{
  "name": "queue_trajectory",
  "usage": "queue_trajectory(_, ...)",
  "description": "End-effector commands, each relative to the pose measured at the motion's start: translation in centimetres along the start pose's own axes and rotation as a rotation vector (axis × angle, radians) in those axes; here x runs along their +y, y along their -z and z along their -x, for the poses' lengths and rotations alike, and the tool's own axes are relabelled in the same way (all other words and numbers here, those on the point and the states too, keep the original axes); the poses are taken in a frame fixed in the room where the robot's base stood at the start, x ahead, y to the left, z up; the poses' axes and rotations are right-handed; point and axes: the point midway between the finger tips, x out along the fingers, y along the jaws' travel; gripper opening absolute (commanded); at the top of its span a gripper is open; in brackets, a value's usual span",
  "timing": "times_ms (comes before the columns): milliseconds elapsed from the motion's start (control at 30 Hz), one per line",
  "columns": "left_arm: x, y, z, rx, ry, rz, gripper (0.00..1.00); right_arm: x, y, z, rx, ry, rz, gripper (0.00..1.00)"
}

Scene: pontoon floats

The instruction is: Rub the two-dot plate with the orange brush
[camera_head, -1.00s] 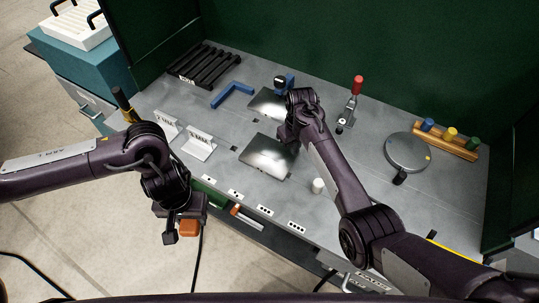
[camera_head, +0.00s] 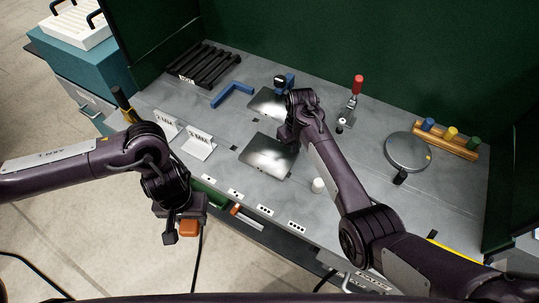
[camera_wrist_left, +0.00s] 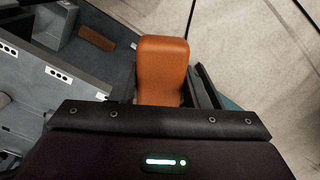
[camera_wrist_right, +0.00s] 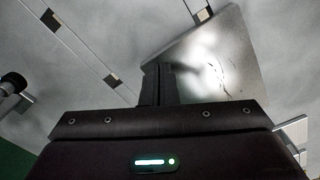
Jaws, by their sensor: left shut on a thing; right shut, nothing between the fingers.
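The orange brush (camera_head: 188,228) is in my left gripper (camera_head: 180,224), which is shut on it, in front of the bench's front edge. In the left wrist view its orange body (camera_wrist_left: 162,70) stands up between the fingers. A shiny metal plate (camera_head: 266,157) lies in the middle of the bench. A second plate (camera_head: 266,103) lies behind it, partly hidden by my right arm. I cannot read dots on either plate. My right gripper (camera_head: 290,143) is shut and empty at the nearer plate's upper right edge. In the right wrist view its fingers (camera_wrist_right: 157,84) overlap a plate (camera_wrist_right: 215,62); contact is unclear.
Dotted labels (camera_head: 265,210) line the bench front. Two angled stands (camera_head: 198,146) are left of the nearer plate, a blue bracket (camera_head: 232,94) behind. A white cylinder (camera_head: 318,186), a red-handled clamp (camera_head: 356,90) and a round disc (camera_head: 408,152) are to the right.

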Motion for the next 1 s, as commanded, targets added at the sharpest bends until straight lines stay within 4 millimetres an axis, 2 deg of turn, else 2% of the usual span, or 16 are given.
queue_trajectory(300, 0.0, 0.0, -0.4, 0.000, 0.000, 0.000, 0.23, 0.0, 0.0, -0.7, 0.000, 0.001, 0.000, 0.00)
queue_trajectory(467, 0.0, 0.0, -0.1, 0.000, 0.000, 0.000, 0.23, 0.0, 0.0, -0.4, 0.000, 0.000, 0.000, 0.00)
queue_trajectory(1000, 0.0, 0.0, 4.2, 0.000, 0.000, 0.000, 0.23, 0.0, 0.0, 3.5, 0.000, 0.000, 0.000, 0.00)
